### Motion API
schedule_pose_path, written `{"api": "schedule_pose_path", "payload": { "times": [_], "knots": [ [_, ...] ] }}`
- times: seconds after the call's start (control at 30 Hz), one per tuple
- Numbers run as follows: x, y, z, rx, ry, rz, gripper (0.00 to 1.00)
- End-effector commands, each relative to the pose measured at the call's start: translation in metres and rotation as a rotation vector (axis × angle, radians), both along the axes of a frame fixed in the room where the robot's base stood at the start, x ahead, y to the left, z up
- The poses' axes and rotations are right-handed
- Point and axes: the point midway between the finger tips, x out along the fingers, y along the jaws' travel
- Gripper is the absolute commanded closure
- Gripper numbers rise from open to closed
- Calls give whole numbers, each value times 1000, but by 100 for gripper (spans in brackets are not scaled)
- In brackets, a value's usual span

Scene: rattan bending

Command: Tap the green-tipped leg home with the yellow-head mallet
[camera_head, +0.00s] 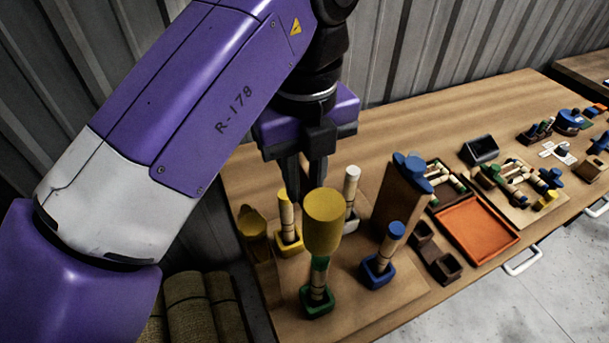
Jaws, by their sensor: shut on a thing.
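My gripper (305,190) points down over the near end of the table, its dark fingers close together. It is shut on the yellow-head mallet (324,222); the handle is mostly hidden. The mallet's yellow head appears directly over the green-tipped leg (319,278), covering the upper end of its green tip. I cannot tell whether head and tip touch. The leg stands roughly upright in a green socket (317,304) on a wooden board (345,312).
Yellow-tipped (286,215), white-tipped (351,187) and blue-tipped (390,244) legs stand close around. A tall brown block (398,200) with a blue-headed item (412,166) stands to the right. An orange tray (475,230) lies further right. The table's back strip is clear.

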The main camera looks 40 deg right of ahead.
Motion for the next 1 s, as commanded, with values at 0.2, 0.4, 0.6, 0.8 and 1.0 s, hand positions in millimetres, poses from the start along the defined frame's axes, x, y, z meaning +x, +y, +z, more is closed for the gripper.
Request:
{"api": "schedule_pose_path", "payload": {
  "times": [0.2, 0.4, 0.6, 0.8, 1.0],
  "knots": [
    [0, 0, -26, 0, 0, 0, 100],
    [0, 0, -46, -1, 0, 1, 100],
    [0, 0, -60, 0, -1, 1, 100],
    [0, 0, -52, 0, -1, 1, 100],
    [0, 0, -37, 0, -1, 1, 100]
  ]
}}
